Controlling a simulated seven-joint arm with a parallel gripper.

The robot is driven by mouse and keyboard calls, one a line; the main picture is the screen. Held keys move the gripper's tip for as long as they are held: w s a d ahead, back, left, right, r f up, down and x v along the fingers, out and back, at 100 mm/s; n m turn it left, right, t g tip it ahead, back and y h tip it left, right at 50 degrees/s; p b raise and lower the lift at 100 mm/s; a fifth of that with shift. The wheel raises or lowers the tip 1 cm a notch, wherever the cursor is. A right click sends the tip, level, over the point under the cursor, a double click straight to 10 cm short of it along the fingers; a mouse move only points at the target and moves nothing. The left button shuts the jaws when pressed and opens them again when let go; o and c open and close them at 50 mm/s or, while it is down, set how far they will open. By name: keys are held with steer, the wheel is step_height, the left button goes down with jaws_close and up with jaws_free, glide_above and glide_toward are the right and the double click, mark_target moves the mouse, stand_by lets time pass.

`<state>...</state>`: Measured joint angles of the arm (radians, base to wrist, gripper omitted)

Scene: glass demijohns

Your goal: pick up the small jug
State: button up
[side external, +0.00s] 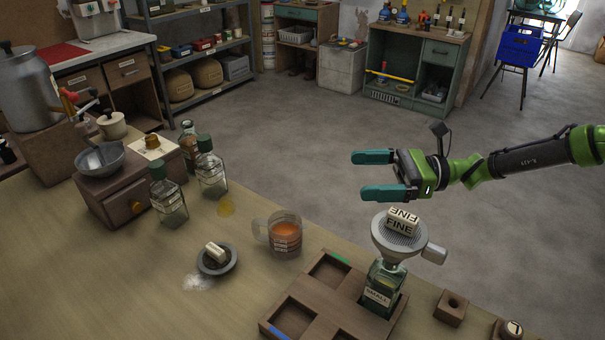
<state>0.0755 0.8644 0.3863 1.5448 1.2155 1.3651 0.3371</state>
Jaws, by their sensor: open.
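A small square glass jug (379,297) with a label reading "SMALL" stands upright in a compartment of the wooden tray (345,318). A grey funnel-like strainer (390,249) with a side handle sits on its top and hides its neck. A white block (401,222) marked "FINE" rests in the strainer. My gripper (364,175) is open and empty, with teal fingers pointing left. In the picture it is above the strainer and apart from it. A clear handled measuring jug (284,247) with orange liquid stands on the table to the left.
Several glass bottles (168,202) stand at the left by a wooden drawer box (125,190). A small dark dish (217,260) holds a white block. A holed wooden block (451,307) sits right of the tray.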

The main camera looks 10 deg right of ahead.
step_height(320, 180, down, 13)
steer(key=shift+r, duration=0.1)
steer(key=shift+a+f, duration=0.2)
steer(key=shift+f, duration=0.15)
glide_toward(281, 226)
steer(key=s+a+r, duration=0.1)
steer(key=a, duration=0.1)
steer(key=s+a+r, duration=0.2)
steer(key=shift+s+a+r, duration=0.15)
steer(key=shift+s, duration=0.05)
steer(key=shift+w+a+r, duration=0.1)
steer(key=shift+w+a, duration=0.05)
steer(key=shift+a, duration=0.8)
steer(key=shift+w+a, duration=0.2)
steer(key=shift+a, duration=0.8)
steer(key=shift+w+a, duration=0.15)
steer(key=shift+a, duration=0.8)
steer(key=shift+r, duration=0.1)
steer(key=c, duration=0.9)
